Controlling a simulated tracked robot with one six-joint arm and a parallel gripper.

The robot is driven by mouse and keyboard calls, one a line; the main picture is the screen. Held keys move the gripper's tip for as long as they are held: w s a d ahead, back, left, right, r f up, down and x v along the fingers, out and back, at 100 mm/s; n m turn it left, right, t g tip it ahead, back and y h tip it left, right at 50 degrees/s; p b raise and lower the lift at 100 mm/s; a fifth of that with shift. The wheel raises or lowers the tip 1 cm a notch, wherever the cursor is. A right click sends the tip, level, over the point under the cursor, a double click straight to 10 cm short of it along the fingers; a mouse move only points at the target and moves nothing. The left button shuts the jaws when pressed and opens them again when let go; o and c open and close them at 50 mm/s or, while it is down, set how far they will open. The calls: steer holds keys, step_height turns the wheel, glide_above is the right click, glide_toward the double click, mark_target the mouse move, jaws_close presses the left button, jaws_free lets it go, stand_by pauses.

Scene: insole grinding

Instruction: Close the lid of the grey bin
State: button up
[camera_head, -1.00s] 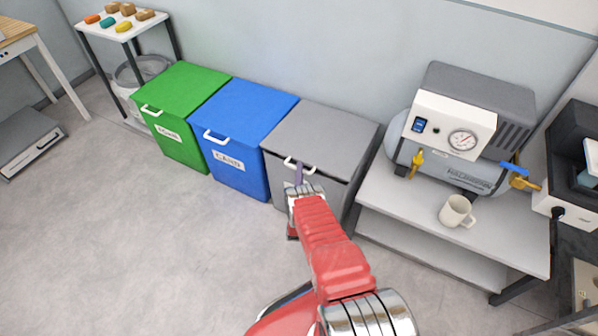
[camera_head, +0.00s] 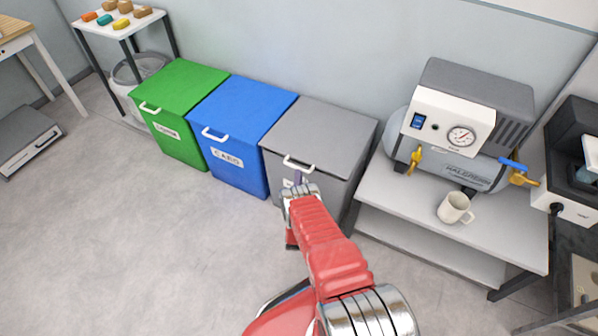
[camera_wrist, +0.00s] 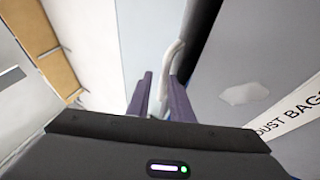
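The grey bin (camera_head: 335,193) stands at the right end of the row of bins, and its grey lid (camera_head: 320,137) lies flat over its top. A white handle (camera_head: 299,164) is on the lid's front edge. My gripper (camera_head: 297,178) is just below and in front of this handle. In the wrist view, the two purple fingers of my gripper (camera_wrist: 161,85) are apart. The white handle (camera_wrist: 172,62) runs up from the space between them; I cannot tell whether it touches either finger. Part of the bin's front is hidden behind my gripper.
A blue bin (camera_head: 238,170) and a green bin (camera_head: 180,140) stand to the left, lids down. To the right, a low bench (camera_head: 400,212) carries a compressor (camera_head: 455,125) and a mug (camera_head: 455,208). The floor (camera_head: 150,250) in front is clear.

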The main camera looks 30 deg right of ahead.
steer(key=v, duration=0.9)
steer(key=shift+s+f, duration=0.15)
steer(key=shift+f, duration=0.1)
steer(key=shift+a, duration=0.1)
